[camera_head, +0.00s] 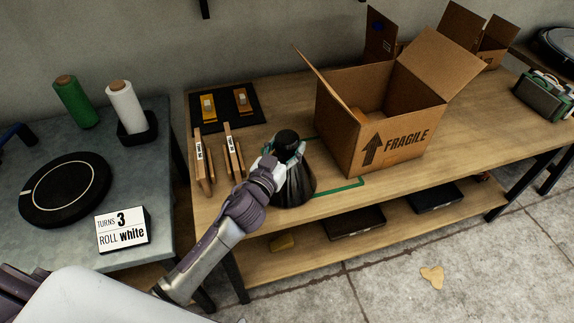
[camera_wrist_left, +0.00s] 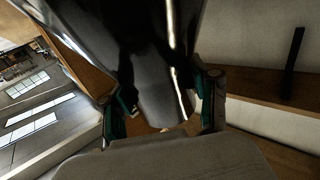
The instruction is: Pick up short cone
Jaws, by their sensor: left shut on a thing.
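The short cone (camera_head: 295,187) is dark and glossy, with a wide base and a narrow black top, near the front edge of the wooden table. My left gripper (camera_head: 284,156) is shut on its narrow upper part. The cone looks upright; whether its base touches the table I cannot tell. In the left wrist view the cone (camera_wrist_left: 155,75) fills the middle between the two teal-padded fingers (camera_wrist_left: 163,112). My right gripper is in neither view.
An open cardboard box (camera_head: 395,135) marked FRAGILE stands right of the cone. Green tape (camera_head: 345,185) marks the tabletop around the cone. Wooden pieces (camera_head: 232,155) stand to its left, with a black mat (camera_head: 225,118) behind. A grey table (camera_head: 60,190) holds film rolls and a turntable.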

